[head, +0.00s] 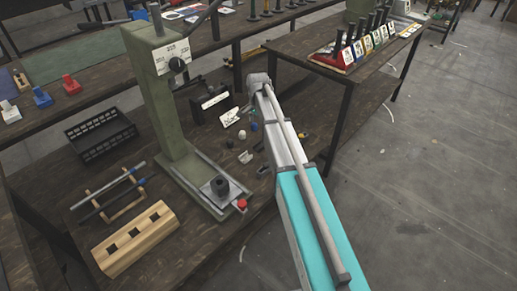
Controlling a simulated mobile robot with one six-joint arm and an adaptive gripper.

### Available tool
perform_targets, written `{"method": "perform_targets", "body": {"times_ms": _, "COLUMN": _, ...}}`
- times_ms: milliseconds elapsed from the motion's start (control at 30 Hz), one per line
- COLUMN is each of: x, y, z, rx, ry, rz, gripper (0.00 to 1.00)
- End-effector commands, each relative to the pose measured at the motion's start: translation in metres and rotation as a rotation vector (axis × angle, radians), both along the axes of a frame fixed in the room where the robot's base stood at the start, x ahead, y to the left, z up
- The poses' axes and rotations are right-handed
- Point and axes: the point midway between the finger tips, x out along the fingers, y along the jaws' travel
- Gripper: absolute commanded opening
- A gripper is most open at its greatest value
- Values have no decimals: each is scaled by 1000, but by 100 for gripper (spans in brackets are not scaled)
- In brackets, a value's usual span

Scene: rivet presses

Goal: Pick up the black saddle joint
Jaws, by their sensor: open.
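I cannot pick out the black saddle joint for certain. Small parts lie on the dark wooden bench right of the press, among them a small dark piece (230,144) and a pale, notched piece (245,157). Another small dark piece (263,170) lies beside my arm. These are too small to identify surely. My arm reaches from the lower right up over the bench's right side, its far end above and behind these parts. My gripper does not show; the arm may hide it and part of the bench.
A green press (165,100) stands mid-bench, with a black cylinder (219,184) and red button (242,204) on its base. A wooden block (135,238), a rod rack (115,193) and a black crate (100,135) are left of it. Open floor (430,190) is at right.

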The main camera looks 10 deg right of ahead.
Motion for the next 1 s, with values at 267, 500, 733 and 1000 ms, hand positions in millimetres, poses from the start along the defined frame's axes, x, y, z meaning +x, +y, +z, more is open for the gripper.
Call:
{"method": "perform_targets", "body": {"times_ms": 267, "x": 0, "y": 1, "z": -19, "rx": 0, "ry": 0, "rz": 1, "gripper": 91}}
{"method": "perform_targets", "body": {"times_ms": 500, "x": 0, "y": 1, "z": -37, "rx": 0, "ry": 0, "rz": 2, "gripper": 91}}
{"method": "perform_targets", "body": {"times_ms": 733, "x": 0, "y": 1, "z": -54, "rx": 0, "ry": 0, "rz": 3, "gripper": 91}}
{"method": "perform_targets", "body": {"times_ms": 1000, "x": 0, "y": 2, "z": -74, "rx": 0, "ry": 0, "rz": 3, "gripper": 91}}
